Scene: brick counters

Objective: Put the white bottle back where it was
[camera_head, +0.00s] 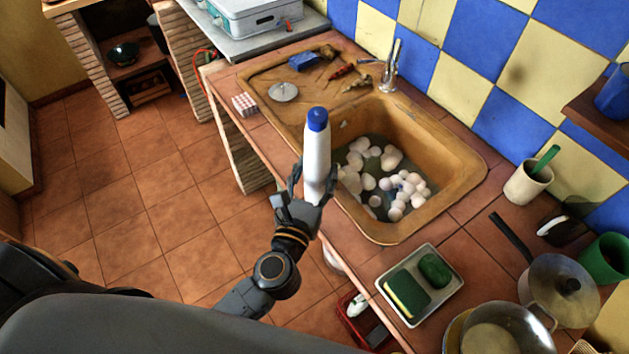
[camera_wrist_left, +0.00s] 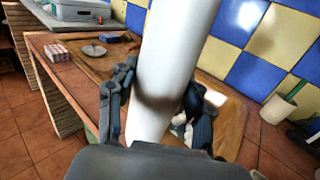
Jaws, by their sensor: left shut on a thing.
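The white bottle (camera_head: 317,155) with a blue cap stands upright in my left gripper (camera_head: 310,190). The fingers are shut around its lower part. The bottle is held in front of the counter's edge by the sink, and it hides part of the basin's left rim. In the left wrist view the white bottle (camera_wrist_left: 172,70) fills the middle between the two fingers of my left gripper (camera_wrist_left: 155,105); its cap is out of that view. I cannot see my right gripper in either view.
The brown sink (camera_head: 455,150) holds white foam. A grey tray (camera_head: 450,300) with sponges lies right of it, near pots (camera_head: 495,330). The drainboard (camera_head: 262,85) holds a blue object (camera_head: 303,61) and small items. A checkered box (camera_head: 245,104) sits near the counter edge.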

